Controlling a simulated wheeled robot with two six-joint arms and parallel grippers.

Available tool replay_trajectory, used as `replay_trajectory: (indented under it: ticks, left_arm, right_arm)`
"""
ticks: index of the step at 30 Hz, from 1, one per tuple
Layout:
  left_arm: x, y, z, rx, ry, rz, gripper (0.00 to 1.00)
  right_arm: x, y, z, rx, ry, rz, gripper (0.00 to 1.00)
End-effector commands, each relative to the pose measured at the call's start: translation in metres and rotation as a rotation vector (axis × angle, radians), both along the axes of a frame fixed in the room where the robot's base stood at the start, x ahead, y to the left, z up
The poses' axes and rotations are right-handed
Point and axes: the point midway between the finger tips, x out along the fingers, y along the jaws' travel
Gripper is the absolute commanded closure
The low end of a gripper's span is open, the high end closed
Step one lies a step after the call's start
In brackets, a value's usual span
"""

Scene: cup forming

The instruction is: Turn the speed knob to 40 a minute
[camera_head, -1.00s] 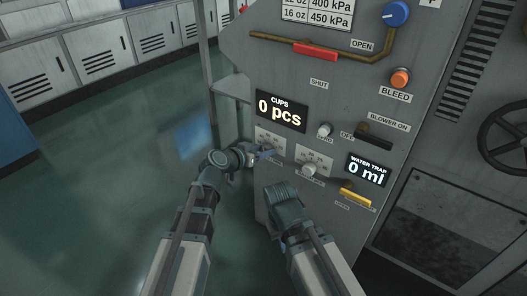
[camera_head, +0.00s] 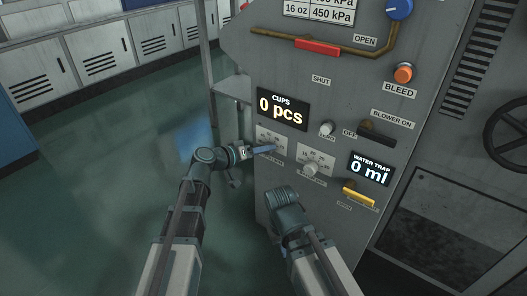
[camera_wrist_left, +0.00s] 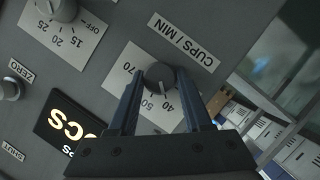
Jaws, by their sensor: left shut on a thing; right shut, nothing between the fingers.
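The speed knob (camera_wrist_left: 158,75) is a dark round knob on a white scale plate marked CUPS / MIN (camera_wrist_left: 183,42) in the left wrist view. Numbers 70, 50 and 40 show around it; a pale mark on its lower edge faces the 40–50 side, too small to read exactly. My left gripper (camera_wrist_left: 160,88) is shut on the knob, one finger on each side. In the head view my left gripper (camera_head: 262,149) reaches the panel and hides the knob. My right gripper (camera_head: 279,195) is shut and empty, lower down before the panel; its fingertips are hard to see.
A second pale knob (camera_head: 311,169) on its own scale sits right of the gripper. The CUPS display (camera_head: 281,109) reads 0 pcs, the water trap display (camera_head: 369,169) 0 ml. A ZERO button (camera_head: 326,128), blower lever (camera_head: 377,134) and yellow handle (camera_head: 358,197) are nearby.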

Motion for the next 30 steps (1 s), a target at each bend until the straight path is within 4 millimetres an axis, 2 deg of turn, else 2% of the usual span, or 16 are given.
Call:
replay_trajectory:
  ticks: [13,14,18,30]
  left_arm:
    - [-0.0001,0.0003,-0.0004,-0.006,0.006,0.000,1.00]
    - [-0.0001,0.0003,-0.0004,-0.005,0.007,0.000,0.47]
    - [-0.0001,0.0003,-0.0003,-0.006,0.006,0.000,0.22]
    - [-0.0052,0.0061,0.0032,-0.007,0.006,0.001,0.20]
  right_arm:
    - [0.0000,0.0000,-0.0005,0.000,0.000,0.000,1.00]
    - [0.0000,-0.0001,-0.0005,0.000,0.000,0.000,1.00]
    - [0.0000,-0.0001,-0.0005,0.000,0.000,0.000,1.00]
    - [-0.0001,0.0000,0.0028,0.000,0.000,0.000,1.00]
